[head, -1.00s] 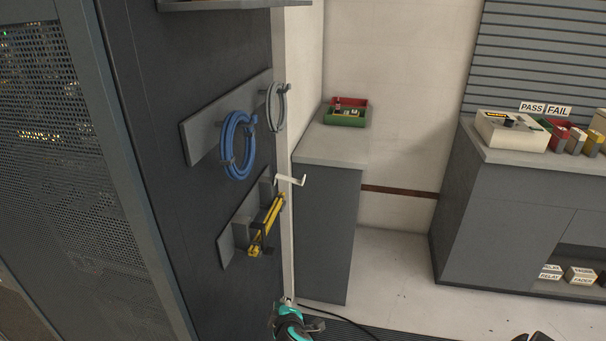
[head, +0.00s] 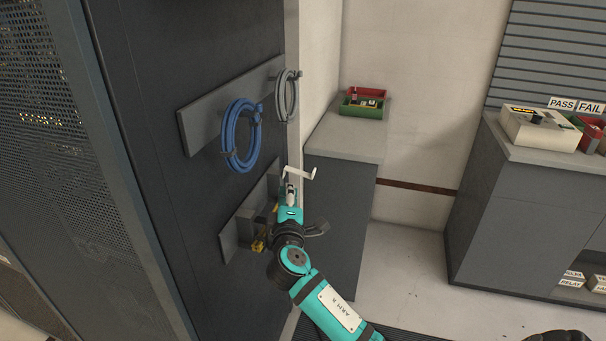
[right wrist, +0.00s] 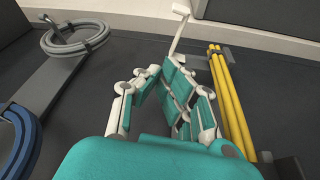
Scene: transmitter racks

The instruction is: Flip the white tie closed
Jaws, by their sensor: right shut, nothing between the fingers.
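The white tie (head: 300,173) is a thin bent bar that sticks out from the lower wall bracket, above the yellow rods (head: 259,244). In the right wrist view the white tie (right wrist: 179,34) rises just beyond my fingertips. My right gripper (head: 291,188) is shut and empty, at the tie's near end. It covers part of the bracket and most of the rods in the head view. I cannot tell whether the fingertips touch the tie. In the right wrist view the yellow rods (right wrist: 231,105) lie right of my right gripper (right wrist: 162,68). My left gripper is out of view.
A blue cable coil (head: 240,135) and a grey cable coil (head: 286,96) hang on the panel above. A grey cabinet (head: 340,215) stands close on the right with a red and green tray (head: 364,102) on top. Floor is open beyond.

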